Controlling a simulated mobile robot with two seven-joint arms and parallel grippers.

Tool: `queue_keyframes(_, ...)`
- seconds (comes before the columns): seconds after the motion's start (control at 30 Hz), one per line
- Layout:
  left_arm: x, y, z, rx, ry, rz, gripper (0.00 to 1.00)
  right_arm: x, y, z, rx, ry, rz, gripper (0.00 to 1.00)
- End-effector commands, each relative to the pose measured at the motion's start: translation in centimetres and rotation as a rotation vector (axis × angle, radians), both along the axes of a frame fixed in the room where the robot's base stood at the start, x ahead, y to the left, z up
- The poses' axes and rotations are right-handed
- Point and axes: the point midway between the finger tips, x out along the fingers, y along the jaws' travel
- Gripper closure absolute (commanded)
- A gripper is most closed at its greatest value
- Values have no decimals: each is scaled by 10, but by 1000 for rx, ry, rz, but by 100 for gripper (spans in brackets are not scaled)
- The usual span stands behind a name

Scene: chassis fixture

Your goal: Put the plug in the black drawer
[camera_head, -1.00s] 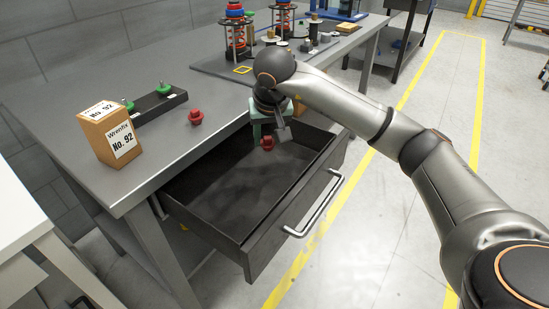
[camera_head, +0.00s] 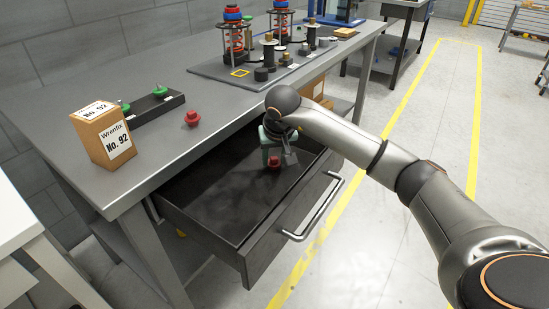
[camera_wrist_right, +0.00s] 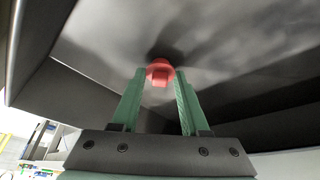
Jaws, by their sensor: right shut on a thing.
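A red plug (camera_head: 274,162) is in my right gripper (camera_head: 274,155), which is shut on it inside the open black drawer (camera_head: 222,190). In the right wrist view the red plug (camera_wrist_right: 160,71) sits between the tips of the green fingers (camera_wrist_right: 158,85), close to the dark drawer surface. I cannot tell whether it touches the drawer floor. The drawer is pulled out from under the table, and its floor looks otherwise empty. My left gripper is not in view.
A second red plug (camera_head: 192,118) stands on the grey table (camera_head: 160,155). Beside it are a black holder with green knobs (camera_head: 153,106) and a Wrenfix box (camera_head: 107,134). Spring assemblies (camera_head: 234,42) stand on a mat at the back. The drawer's metal handle (camera_head: 313,208) faces the open floor.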

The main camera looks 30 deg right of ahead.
Motion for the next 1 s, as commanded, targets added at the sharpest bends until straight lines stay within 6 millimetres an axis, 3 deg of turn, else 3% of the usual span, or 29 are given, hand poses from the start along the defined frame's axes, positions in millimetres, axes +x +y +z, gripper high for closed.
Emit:
queue_keyframes(0.33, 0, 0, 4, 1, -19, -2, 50, 0, 0, -3, 0, 0, 1, 100)
queue_keyframes(0.37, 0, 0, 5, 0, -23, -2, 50, 0, 0, -3, 0, 0, 1, 53)
queue_keyframes(0.6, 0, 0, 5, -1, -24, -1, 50, 0, 0, -2, 0, 1, 0, 26)
queue_keyframes(1.0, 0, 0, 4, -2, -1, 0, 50, -1, 1, 6, 0, -1, 0, 25)
